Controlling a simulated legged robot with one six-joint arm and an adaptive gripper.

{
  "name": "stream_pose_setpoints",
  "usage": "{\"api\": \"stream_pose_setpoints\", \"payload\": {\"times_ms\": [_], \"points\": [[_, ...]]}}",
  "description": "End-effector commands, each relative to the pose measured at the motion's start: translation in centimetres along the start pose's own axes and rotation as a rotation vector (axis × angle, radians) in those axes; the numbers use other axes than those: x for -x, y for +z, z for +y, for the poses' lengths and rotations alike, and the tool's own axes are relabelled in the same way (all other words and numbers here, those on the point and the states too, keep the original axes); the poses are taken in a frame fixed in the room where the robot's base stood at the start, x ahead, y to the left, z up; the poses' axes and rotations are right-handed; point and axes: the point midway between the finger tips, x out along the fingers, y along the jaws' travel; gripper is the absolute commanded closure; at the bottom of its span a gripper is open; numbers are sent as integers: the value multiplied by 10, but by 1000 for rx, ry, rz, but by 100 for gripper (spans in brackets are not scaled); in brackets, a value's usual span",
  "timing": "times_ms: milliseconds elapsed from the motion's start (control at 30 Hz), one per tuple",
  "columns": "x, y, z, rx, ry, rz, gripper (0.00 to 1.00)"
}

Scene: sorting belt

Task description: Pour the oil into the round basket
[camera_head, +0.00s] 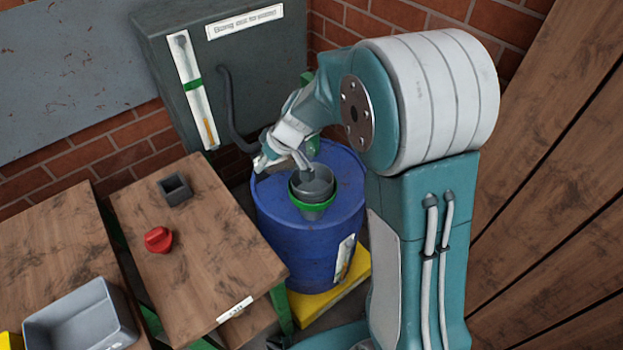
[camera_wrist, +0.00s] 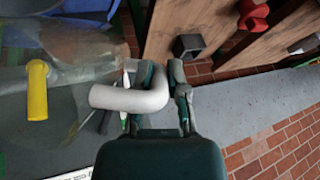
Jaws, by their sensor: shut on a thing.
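A round grey basket (camera_head: 312,184) with a green rim sits on top of the blue barrel (camera_head: 295,235). My gripper (camera_head: 283,150) is above the barrel, at the basket's upper left. In the wrist view, my gripper (camera_wrist: 158,90) is shut on a pale grey bent handle (camera_wrist: 130,98) that lies between its fingers. A hazy see-through shape beside the handle may be part of the held vessel; its outline is unclear.
A wooden table (camera_head: 200,240) at the left holds a red knob-like part (camera_head: 158,239) and a small dark square box (camera_head: 175,190). A grey tray (camera_head: 82,318) is at the lower left. A grey cabinet (camera_head: 225,70) with a hose stands behind the barrel. Wooden planks (camera_head: 560,190) close the right side.

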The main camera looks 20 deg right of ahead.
Motion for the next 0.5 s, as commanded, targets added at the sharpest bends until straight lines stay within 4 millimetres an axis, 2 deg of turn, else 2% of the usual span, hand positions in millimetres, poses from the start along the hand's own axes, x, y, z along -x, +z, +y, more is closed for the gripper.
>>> {"api": "stream_pose_setpoints", "payload": {"times_ms": [300,500], "points": [[2,9,4,25,-61,195,100],[12,8,2,43,-88,281,100]]}}
